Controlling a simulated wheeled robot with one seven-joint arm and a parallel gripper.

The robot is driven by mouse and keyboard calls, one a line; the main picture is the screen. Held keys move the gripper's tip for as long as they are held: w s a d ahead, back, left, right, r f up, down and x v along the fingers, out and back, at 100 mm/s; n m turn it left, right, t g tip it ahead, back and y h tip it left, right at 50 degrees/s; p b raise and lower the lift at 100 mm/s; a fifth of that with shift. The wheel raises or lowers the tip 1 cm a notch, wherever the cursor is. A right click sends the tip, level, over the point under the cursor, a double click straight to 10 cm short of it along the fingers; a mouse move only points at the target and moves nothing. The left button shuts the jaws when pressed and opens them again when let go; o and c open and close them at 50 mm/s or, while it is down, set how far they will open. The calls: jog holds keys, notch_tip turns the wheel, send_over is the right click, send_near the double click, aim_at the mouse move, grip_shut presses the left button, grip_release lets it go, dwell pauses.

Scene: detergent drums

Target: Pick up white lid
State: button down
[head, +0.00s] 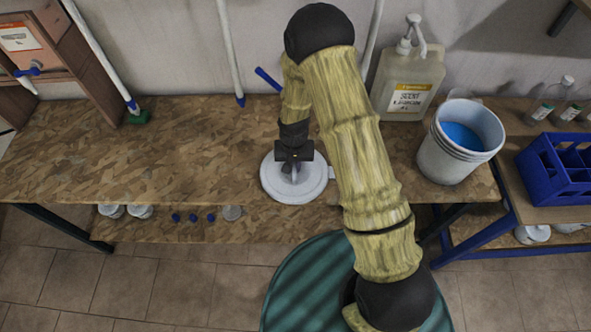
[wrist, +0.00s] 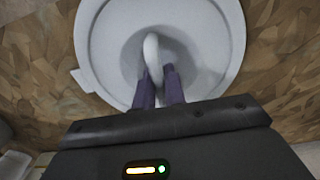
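The white lid (head: 271,184) is a round disc with a raised rim, a small side tab and a curved handle. In the head view it is at the front edge of the wooden table, below my gripper (head: 294,168). The lid fills the top of the wrist view (wrist: 100,52), its handle (wrist: 152,50) standing in the middle. My gripper's two dark fingers (wrist: 159,84) are close together on either side of the handle and look shut on it. I cannot tell whether the lid is resting on the table or slightly raised.
The patterned wooden table (head: 200,165) is clear left of the lid. A white bucket (head: 443,160) with blue inside and a pump bottle (head: 405,80) stand to the right. A blue crate (head: 560,165) is at far right. White poles (head: 228,45) lean against the wall.

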aim_at(295, 164)
notch_tip(295, 164, up, 10)
jog(key=shift+b, duration=0.9)
jog(key=shift+d, duration=0.1)
dwell(0.4)
